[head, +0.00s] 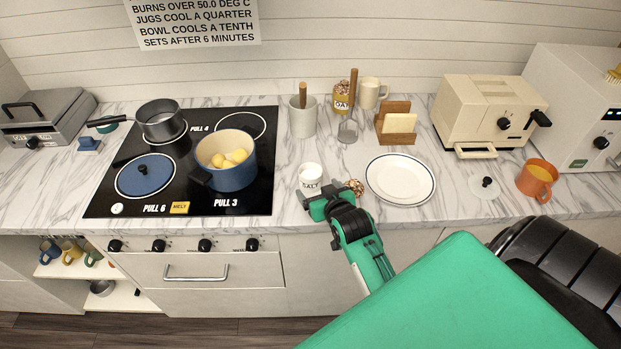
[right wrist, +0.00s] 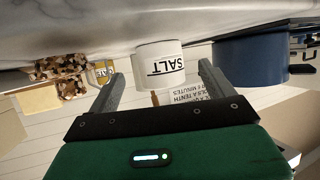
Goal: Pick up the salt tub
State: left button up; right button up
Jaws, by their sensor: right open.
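The salt tub (head: 311,175) is a small white cylinder with black "SALT" lettering, upright on the marble counter between the hob and the plate. My right gripper (head: 326,202) is open at the counter's front edge, just in front of the tub. In the right wrist view, which is upside down, the tub (right wrist: 158,60) appears in the gap between the two spread fingers of the gripper (right wrist: 162,78). I cannot tell how far the fingertips reach along its sides. My left gripper is not in view.
A blue pot (head: 228,163) with yellow contents stands on the hob (head: 250,200) to the left. A small brown cluster (head: 355,187) lies just right of the tub, beside a white plate (head: 400,179). A grey crock (head: 302,117) stands behind.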

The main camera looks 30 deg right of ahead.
aim_at(315, 186)
jog(key=shift+p+x, duration=0.95)
jog(key=shift+x, duration=1.4)
jog(key=shift+w+d+f, duration=0.1)
jog(key=shift+w+f, duration=0.2)
jog(key=shift+f, duration=0.05)
jog(key=c, duration=1.1)
